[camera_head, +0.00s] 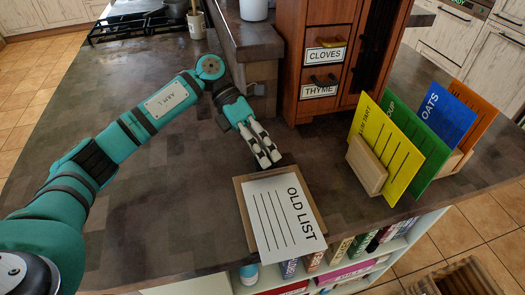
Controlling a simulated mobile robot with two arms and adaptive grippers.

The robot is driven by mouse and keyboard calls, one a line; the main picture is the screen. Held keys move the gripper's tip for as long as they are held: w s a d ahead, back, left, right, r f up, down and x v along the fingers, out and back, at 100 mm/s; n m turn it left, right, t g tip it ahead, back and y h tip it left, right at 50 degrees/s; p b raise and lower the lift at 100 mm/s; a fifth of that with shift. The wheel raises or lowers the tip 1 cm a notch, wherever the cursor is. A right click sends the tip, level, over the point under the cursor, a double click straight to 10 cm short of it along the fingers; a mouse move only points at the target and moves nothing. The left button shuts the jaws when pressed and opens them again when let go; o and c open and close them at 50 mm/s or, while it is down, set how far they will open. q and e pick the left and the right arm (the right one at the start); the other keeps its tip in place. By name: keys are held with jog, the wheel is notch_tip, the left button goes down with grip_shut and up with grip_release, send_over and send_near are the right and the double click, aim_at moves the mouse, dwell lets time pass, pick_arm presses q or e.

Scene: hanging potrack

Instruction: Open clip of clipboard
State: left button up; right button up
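A brown clipboard (245,214) lies flat near the front edge of the dark counter. A white sheet (278,222) marked "OLD LIST" covers most of it. My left gripper (269,161) is at the far edge of the clipboard, its fingers pointing down toward that edge. The fingers are close together, and I cannot tell whether they are shut or touch the board. I cannot make out the clip. My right gripper is not in view.
A wooden cabinet with labelled drawers (323,56) stands behind. At right, a wooden holder (367,167) carries yellow, green, blue and orange cards. Shelves with books (340,249) are below the front edge. The counter left of the clipboard is clear.

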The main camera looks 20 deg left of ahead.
pick_arm(q)
jog(key=shift+w+a+r, duration=0.1)
jog(key=shift+a, duration=0.05)
jog(key=w+a, duration=0.2)
jog(key=a, duration=0.1)
jog(key=w+a, duration=0.2)
jog(key=a, duration=0.2)
jog(key=w+a, duration=0.2)
jog(key=a, duration=0.2)
jog(key=shift+a+r, duration=0.1)
jog(key=shift+r, duration=0.2)
